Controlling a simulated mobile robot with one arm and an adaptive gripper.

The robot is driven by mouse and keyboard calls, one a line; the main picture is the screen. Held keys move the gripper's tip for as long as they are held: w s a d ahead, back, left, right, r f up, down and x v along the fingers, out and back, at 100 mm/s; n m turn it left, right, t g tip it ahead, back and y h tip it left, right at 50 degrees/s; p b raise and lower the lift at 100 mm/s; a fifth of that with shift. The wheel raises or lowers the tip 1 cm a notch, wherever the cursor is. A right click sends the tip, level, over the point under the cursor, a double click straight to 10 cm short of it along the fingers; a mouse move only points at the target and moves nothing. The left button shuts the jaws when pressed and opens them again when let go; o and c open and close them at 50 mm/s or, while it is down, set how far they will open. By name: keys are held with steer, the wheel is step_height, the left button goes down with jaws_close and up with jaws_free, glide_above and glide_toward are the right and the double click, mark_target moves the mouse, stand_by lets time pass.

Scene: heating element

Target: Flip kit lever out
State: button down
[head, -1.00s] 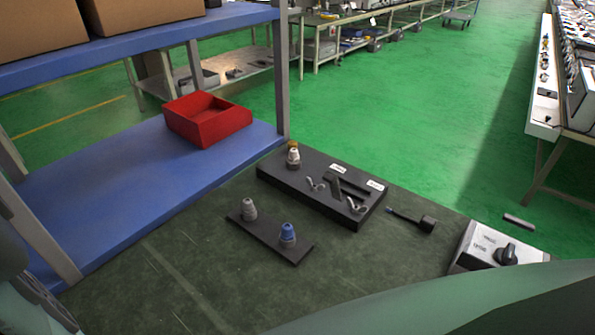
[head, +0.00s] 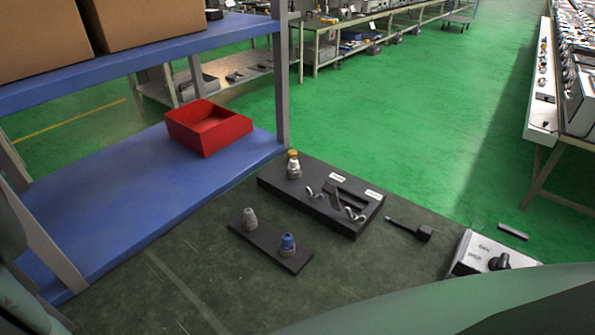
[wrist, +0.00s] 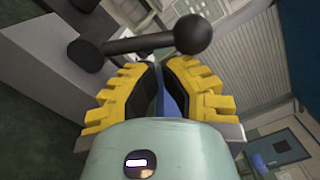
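In the wrist view a black lever (wrist: 140,43) with a round ball knob (wrist: 193,34) lies across, just beyond my fingertips. Its other end meets a dark round hub (wrist: 86,54) on a grey block. My gripper (wrist: 160,72) has yellow ribbed fingers with dark pads. A narrow gap shows between them, with nothing held in it. The lever appears apart from the fingers, but its depth is hard to judge. My gripper is not in the head view, and I cannot match this lever to anything there.
On the dark table are a black kit block (head: 330,205) with small metal parts, a black plate (head: 262,243) with two knobs, a small black tool (head: 410,229) and a grey control box (head: 482,257). A red bin (head: 208,130) sits on the blue shelf (head: 110,200).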

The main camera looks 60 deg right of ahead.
steer(key=shift+s+r+n, duration=0.1)
steer(key=shift+n, duration=0.2)
steer(key=n+b, duration=0.1)
steer(key=s+n+b, duration=0.1)
steer(key=shift+r+n+b, duration=0.3)
steer(key=shift+r+b, duration=0.05)
steer(key=shift+r, duration=0.05)
steer(key=s+n+b, duration=0.1)
steer(key=b, duration=0.1)
steer(key=r+n+b, duration=0.1)
steer(key=n, duration=0.1)
steer(key=shift+s+n+b, duration=0.3)
steer(key=shift+s+b, duration=0.05)
steer(key=shift+b, duration=0.05)
steer(key=s+n+b, duration=0.1)
steer(key=n+b, duration=0.1)
steer(key=s+n+b, duration=0.1)
steer(key=n+b, duration=0.1)
steer(key=shift+s+a+r, duration=0.2)
steer(key=shift+s+r, duration=0.1)
steer(key=shift+r, duration=0.1)
steer(key=shift+s, duration=0.3)
steer(key=shift+r, duration=0.1)
